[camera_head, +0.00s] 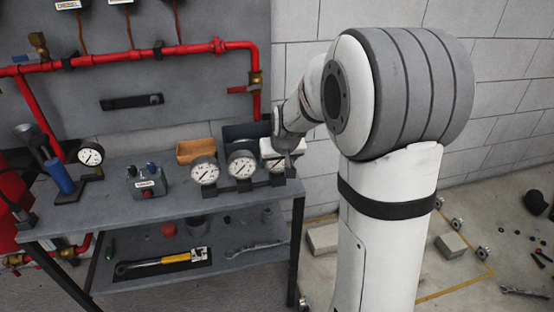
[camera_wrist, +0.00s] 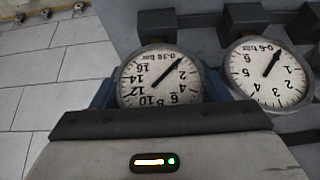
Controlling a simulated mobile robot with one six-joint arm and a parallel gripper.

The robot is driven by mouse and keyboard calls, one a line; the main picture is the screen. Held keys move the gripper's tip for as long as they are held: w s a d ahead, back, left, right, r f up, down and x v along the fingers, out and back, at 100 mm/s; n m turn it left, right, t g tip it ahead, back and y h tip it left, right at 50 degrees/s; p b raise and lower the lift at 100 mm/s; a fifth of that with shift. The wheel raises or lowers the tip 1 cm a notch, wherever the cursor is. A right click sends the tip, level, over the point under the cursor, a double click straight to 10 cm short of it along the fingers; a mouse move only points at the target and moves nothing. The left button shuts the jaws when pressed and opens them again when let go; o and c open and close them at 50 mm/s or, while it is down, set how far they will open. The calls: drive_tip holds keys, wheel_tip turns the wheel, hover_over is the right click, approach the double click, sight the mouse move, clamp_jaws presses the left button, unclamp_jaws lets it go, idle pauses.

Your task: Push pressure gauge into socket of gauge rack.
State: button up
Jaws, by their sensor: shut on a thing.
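My gripper (camera_wrist: 160,92) is shut on a round pressure gauge (camera_wrist: 158,76) in the wrist view, with a blue finger on each side of its rim. The dial has a white face marked 0-16 bar and appears upside down. A dark block (camera_wrist: 157,22) of the gauge rack shows just beyond it. I cannot tell how deep the gauge's stem sits, as the dial hides it. In the head view my gripper (camera_head: 278,153) is at the right end of the bench, and mostly hides the held gauge. Two other gauges (camera_head: 204,170) (camera_head: 241,164) stand to its left.
A 0-6 bar gauge (camera_wrist: 268,72) stands close beside my gripper in the wrist view. Behind the rack are an orange-brown bin (camera_head: 196,150) and a dark bin (camera_head: 240,134). A grey control box (camera_head: 147,181) stands to the left. Red pipe (camera_head: 130,54) runs along the back panel.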

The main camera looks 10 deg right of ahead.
drive_tip(key=o, duration=1.8)
drive_tip(key=shift+p+v, duration=0.5)
drive_tip(key=shift+v, duration=3.5)
